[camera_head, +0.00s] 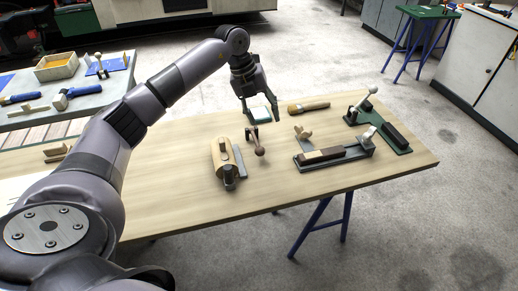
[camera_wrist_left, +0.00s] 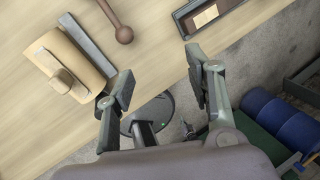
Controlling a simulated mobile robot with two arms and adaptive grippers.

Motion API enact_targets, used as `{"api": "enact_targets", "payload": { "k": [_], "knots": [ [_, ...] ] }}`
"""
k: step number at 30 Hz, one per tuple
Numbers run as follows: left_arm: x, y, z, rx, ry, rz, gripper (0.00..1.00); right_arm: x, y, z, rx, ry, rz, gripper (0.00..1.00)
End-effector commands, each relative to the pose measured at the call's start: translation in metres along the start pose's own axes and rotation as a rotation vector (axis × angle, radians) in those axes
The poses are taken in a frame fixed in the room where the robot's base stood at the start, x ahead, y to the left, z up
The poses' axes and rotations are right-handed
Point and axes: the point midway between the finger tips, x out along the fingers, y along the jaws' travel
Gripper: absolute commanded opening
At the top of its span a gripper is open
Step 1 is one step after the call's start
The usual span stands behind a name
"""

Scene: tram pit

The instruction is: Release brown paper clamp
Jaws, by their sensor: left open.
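My left gripper (camera_head: 261,112) is open above the far part of the wooden table; its two fingers also show apart and empty in the left wrist view (camera_wrist_left: 160,68). A brown ball-ended lever (camera_head: 257,141) stands just nearer than the gripper, not touching it; it also shows at the top of the left wrist view (camera_wrist_left: 121,28). Left of it is a rounded wooden block (camera_head: 223,160) with a grey strip. A dark clamp base (camera_head: 334,156) holds a brown-and-black block and has a pale knob. I cannot tell which is the brown paper clamp. My right gripper is not seen.
A green clamp (camera_head: 388,134) with a pale-knobbed lever is at the table's right. A wooden-handled tool (camera_head: 308,106) lies near the far edge. The near middle of the table (camera_head: 180,210) is clear. A second bench (camera_head: 95,92) with tools stands at left.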

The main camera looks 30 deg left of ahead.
Motion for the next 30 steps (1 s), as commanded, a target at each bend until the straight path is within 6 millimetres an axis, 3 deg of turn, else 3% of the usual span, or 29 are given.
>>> {"api": "enact_targets", "payload": {
  "k": [3,8,30],
  "knots": [
    [-0.021,0.030,0.012,-0.063,-0.020,0.108,0.49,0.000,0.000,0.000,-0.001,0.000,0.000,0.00],
    [-0.018,0.041,0.014,-0.081,-0.019,0.144,0.49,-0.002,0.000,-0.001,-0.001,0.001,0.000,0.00],
    [0.126,0.058,0.015,-0.078,-0.017,0.137,0.49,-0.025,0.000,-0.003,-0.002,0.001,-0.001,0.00]
  ]
}}
